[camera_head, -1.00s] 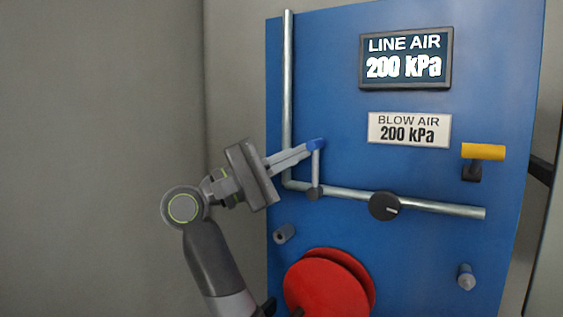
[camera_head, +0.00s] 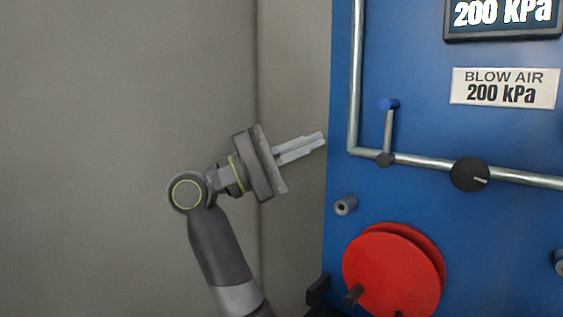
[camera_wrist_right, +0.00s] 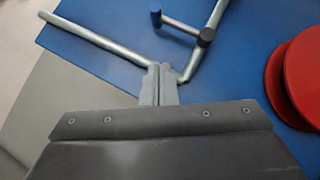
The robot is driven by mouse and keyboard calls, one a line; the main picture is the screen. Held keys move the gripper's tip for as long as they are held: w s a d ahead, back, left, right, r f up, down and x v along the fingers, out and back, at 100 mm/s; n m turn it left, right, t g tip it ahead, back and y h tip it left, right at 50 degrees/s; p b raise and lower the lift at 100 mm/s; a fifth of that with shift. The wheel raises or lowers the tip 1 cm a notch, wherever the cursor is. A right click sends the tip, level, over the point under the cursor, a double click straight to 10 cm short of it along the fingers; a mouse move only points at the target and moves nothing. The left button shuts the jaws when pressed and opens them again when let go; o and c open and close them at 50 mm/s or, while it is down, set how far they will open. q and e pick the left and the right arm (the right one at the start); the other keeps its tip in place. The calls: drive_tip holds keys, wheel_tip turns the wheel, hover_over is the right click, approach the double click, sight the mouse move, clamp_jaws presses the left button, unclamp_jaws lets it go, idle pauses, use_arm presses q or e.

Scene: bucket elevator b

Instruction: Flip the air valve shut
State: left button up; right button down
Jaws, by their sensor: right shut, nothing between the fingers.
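The air valve lever (camera_head: 388,128) is a thin grey handle with a blue tip on the blue panel. It stands upright, at right angles to the horizontal pipe, rising from a dark pivot. It also shows in the right wrist view (camera_wrist_right: 180,26), beyond the fingers. My right gripper (camera_head: 323,138) is shut and empty, left of the lever and clear of it, near the panel's left edge. Its closed fingers also show in the right wrist view (camera_wrist_right: 160,68). My left gripper is not in view.
The pipe (camera_head: 430,161) carries a black knob (camera_head: 470,175) right of the lever. A red disc (camera_head: 392,270) and a grey stub (camera_head: 346,205) are below. The BLOW AIR plate (camera_head: 504,88) reads 200 kPa; the screen above (camera_head: 503,14) also shows 200 kPa. The left side is bare wall.

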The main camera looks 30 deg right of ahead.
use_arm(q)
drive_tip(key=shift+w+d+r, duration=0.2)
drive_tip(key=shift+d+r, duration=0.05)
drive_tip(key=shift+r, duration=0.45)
use_arm(e)
drive_tip(key=v, duration=0.3)
drive_tip(key=shift+a+f, duration=0.2)
drive_tip(key=shift+a, duration=0.05)
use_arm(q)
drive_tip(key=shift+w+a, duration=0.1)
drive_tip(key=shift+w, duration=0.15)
use_arm(e)
drive_tip(key=shift+w, duration=0.1)
